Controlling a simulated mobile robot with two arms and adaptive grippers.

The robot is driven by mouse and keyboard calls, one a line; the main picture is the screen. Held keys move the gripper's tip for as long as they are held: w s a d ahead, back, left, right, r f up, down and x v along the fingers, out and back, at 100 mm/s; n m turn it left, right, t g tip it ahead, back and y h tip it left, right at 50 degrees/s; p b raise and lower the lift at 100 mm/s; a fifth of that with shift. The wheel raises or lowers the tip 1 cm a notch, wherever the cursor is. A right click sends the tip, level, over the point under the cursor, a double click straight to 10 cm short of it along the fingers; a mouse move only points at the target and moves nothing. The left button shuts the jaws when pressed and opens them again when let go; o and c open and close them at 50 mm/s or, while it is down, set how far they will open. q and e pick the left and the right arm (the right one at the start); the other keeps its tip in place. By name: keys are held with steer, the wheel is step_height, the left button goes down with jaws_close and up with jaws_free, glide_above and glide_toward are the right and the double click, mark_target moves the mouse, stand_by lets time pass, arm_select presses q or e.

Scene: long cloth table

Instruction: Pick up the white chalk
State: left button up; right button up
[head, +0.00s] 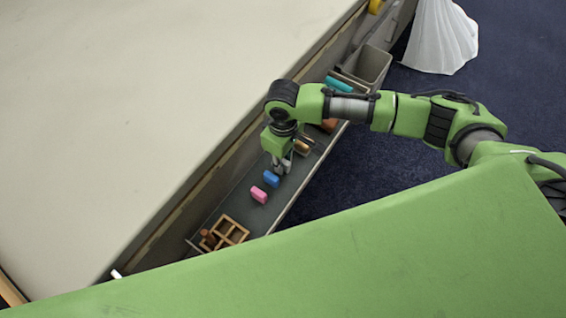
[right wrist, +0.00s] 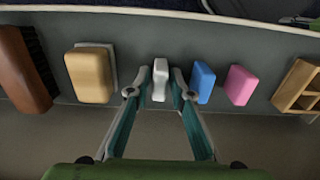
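A small white block, which looks like the white chalk (right wrist: 160,79), lies on the grey tray (right wrist: 125,55) in the right wrist view. My right gripper (right wrist: 161,75) is over it, with one finger on each side. Narrow gaps show between the fingers and the block, so the gripper looks open around it. In the head view my right gripper (head: 281,169) points down into the tray, and the chalk cannot be made out there. My left gripper is not in view.
A blue block (head: 271,178), a pink block (head: 259,195) and a wooden divided box (head: 231,230) lie on one side. A tan eraser (right wrist: 90,74) and brown brush (right wrist: 27,70) lie on the other. A grey bin (head: 369,66) stands at the tray's far end.

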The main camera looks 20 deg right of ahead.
jaws_close()
steer(key=shift+r, duration=0.45)
step_height(320, 180, up, 2)
steer(key=shift+r, duration=0.25)
steer(key=s+r, duration=0.9)
steer(key=s, duration=0.5)
steer(key=shift+a+r+p, duration=0.35)
steer(key=shift+p, duration=0.05)
